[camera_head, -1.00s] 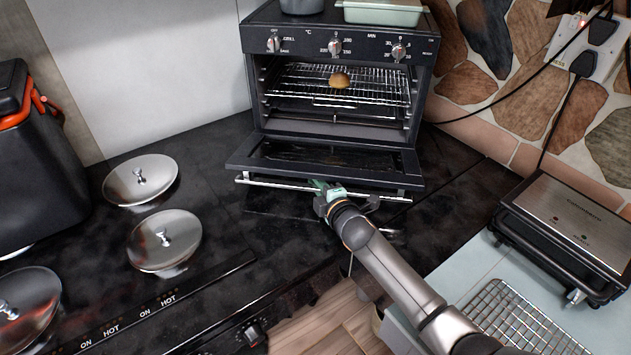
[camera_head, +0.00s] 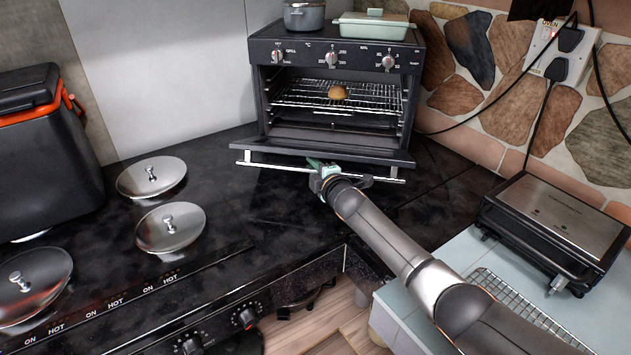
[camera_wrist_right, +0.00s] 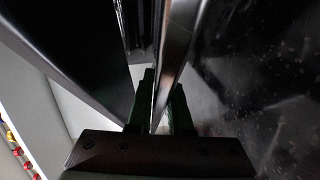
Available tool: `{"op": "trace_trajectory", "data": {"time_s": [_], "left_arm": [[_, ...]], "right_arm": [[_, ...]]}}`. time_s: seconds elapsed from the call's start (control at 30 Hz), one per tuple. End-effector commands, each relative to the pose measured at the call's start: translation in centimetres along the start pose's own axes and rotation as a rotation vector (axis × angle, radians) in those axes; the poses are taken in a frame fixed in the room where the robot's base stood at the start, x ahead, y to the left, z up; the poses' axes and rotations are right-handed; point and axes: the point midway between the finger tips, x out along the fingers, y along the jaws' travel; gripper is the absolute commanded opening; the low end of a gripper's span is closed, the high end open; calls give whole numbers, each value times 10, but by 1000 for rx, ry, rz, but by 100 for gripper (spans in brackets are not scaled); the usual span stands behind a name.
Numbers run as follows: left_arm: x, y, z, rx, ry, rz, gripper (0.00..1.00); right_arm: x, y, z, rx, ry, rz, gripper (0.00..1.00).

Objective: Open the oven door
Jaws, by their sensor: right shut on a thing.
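The small black oven (camera_head: 334,57) stands at the back of the counter. Its door (camera_head: 340,147) is hinged down and lies nearly flat in front of the cavity, with the silver handle bar (camera_head: 268,165) along its front edge. My right gripper (camera_head: 318,166) is at the middle of the handle. In the right wrist view, the fingers (camera_wrist_right: 163,105) are shut around the handle bar (camera_wrist_right: 176,50). A round brown bun (camera_head: 337,92) sits on the wire rack inside the oven. My left gripper is not in view.
A grey pot (camera_head: 304,17) and a pale green dish (camera_head: 374,27) stand on top of the oven. Lidded hot plates (camera_head: 170,227) and a black cool box (camera_head: 42,150) are at left. A contact grill (camera_head: 555,225) and wire rack (camera_head: 520,315) are at right.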

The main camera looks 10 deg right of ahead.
Motion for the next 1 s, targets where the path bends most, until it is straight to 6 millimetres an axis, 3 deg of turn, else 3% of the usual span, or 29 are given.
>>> {"op": "trace_trajectory", "data": {"time_s": [0.1,0.4,0.43,0.6,1.0], "left_arm": [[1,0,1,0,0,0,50],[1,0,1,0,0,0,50],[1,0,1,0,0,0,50],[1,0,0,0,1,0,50],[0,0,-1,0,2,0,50]], "right_arm": [[3,9,-2,-5,5,11,0],[3,9,-2,-5,4,11,0],[3,9,-2,-5,4,11,22],[3,8,-1,-3,3,9,41],[0,6,1,-1,0,5,42]]}}
